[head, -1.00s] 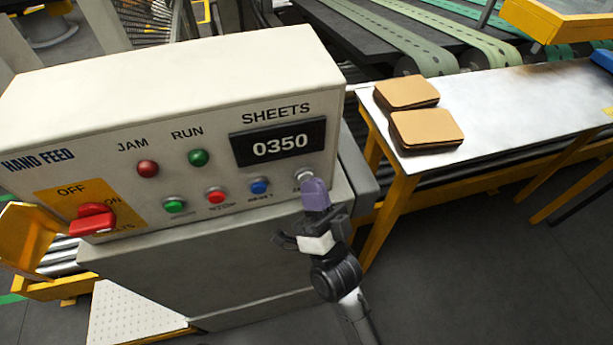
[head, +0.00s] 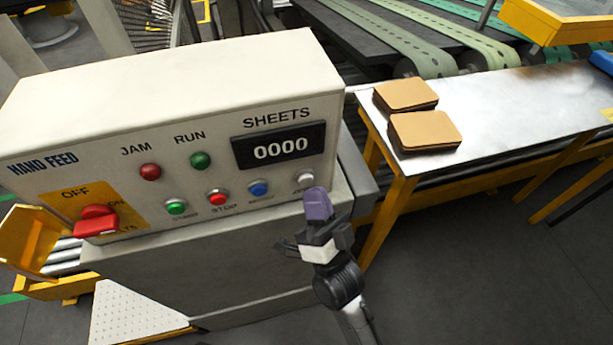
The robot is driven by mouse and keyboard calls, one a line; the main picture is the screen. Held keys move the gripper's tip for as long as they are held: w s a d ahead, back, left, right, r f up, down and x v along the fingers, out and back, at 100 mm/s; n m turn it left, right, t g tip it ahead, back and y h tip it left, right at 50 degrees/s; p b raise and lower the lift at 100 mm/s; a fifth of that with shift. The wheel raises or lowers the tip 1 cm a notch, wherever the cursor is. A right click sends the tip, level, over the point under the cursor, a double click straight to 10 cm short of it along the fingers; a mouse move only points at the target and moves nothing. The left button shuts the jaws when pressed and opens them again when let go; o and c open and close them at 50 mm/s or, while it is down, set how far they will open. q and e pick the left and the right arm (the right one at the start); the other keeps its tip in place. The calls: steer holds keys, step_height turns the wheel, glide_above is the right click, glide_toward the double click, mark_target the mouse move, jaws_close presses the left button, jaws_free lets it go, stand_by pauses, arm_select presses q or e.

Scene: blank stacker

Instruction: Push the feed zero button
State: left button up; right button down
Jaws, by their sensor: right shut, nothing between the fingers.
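The feed zero button (head: 304,178) is a small pale button at the right end of the row on the white hand feed panel (head: 110,140). The label under it is partly hidden and blurred. The SHEETS display (head: 279,147) above it reads 0000. My right gripper (head: 317,203) is shut and empty, its purple fingertips just below and to the right of the button. The button shows above the fingertips, with what looks like a small gap between them. My left gripper is not in view.
Green (head: 176,207), red (head: 218,197) and blue (head: 258,188) buttons sit left of the pale one. A red OFF/ON switch (head: 97,220) is at lower left. A metal table (head: 500,110) with two brown stacks (head: 425,131) stands to the right.

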steer(key=shift+s, duration=0.1)
steer(key=s, duration=0.1)
steer(key=s+d+p, duration=0.1)
steer(key=s, duration=0.1)
steer(key=s+p, duration=0.1)
steer(key=shift+s+d, duration=0.35)
stand_by(0.3)
stand_by(0.8)
